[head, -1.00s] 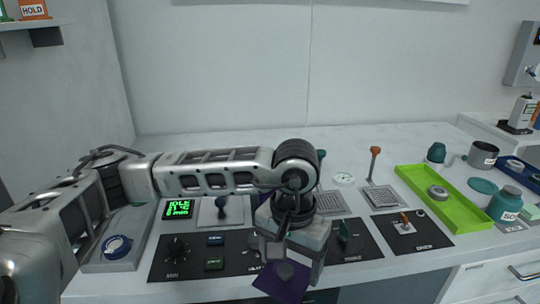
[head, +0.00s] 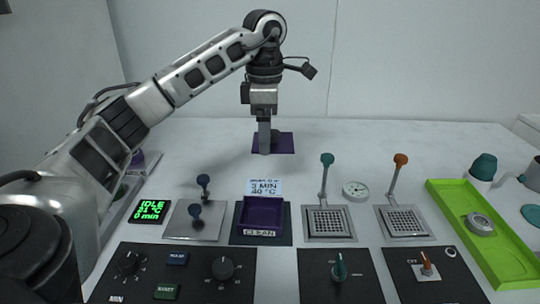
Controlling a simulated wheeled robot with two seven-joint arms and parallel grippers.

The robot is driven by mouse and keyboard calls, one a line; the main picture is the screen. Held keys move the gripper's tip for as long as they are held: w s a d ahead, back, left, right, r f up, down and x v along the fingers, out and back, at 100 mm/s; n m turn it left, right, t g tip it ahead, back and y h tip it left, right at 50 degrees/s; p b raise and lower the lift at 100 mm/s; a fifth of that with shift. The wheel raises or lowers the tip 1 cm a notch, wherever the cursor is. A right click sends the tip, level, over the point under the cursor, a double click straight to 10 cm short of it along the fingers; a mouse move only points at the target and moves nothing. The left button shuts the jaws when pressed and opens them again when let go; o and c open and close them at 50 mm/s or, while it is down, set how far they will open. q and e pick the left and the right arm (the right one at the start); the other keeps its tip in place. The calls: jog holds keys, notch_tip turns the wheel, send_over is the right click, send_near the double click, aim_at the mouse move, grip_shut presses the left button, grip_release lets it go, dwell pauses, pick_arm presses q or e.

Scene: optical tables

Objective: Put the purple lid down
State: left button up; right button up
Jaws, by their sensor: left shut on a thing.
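The purple lid (head: 286,142) is a flat dark purple square at the back of the white table in the head view. My left gripper (head: 264,148) points straight down over its left part and is shut on it; the fingers hide part of the lid. The lid looks level and at or very near the table top; I cannot tell whether it touches. An open purple basin (head: 262,212) labelled CLEAN stands nearer, in front of the lid. My right gripper is not in view.
A card (head: 264,187) stands behind the basin. Teal (head: 326,160) and orange (head: 401,160) levers rise beside grates on the right. A green tray (head: 470,205) is at far right, a black control panel (head: 190,270) in front. The table around the lid is clear.

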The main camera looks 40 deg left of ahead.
pick_arm(q)
jog(key=w+a+f, duration=0.3)
jog(key=w+a, duration=0.2)
jog(key=a, duration=0.1)
send_over(260, 160)
jog(key=f, duration=0.3)
jog(key=d+f, duration=0.1)
jog(key=f, duration=0.1)
jog(key=shift+s+f, duration=0.25)
jog(key=shift+s, duration=0.15)
jog(key=shift+w+a+f, duration=0.25)
jog(key=shift+a+f, duration=0.1)
jog(key=shift+f, duration=0.15)
jog(key=shift+a+f, duration=0.1)
jog(key=shift+f, duration=1.55)
jog(key=shift+f, duration=0.15)
jog(key=o, duration=1)
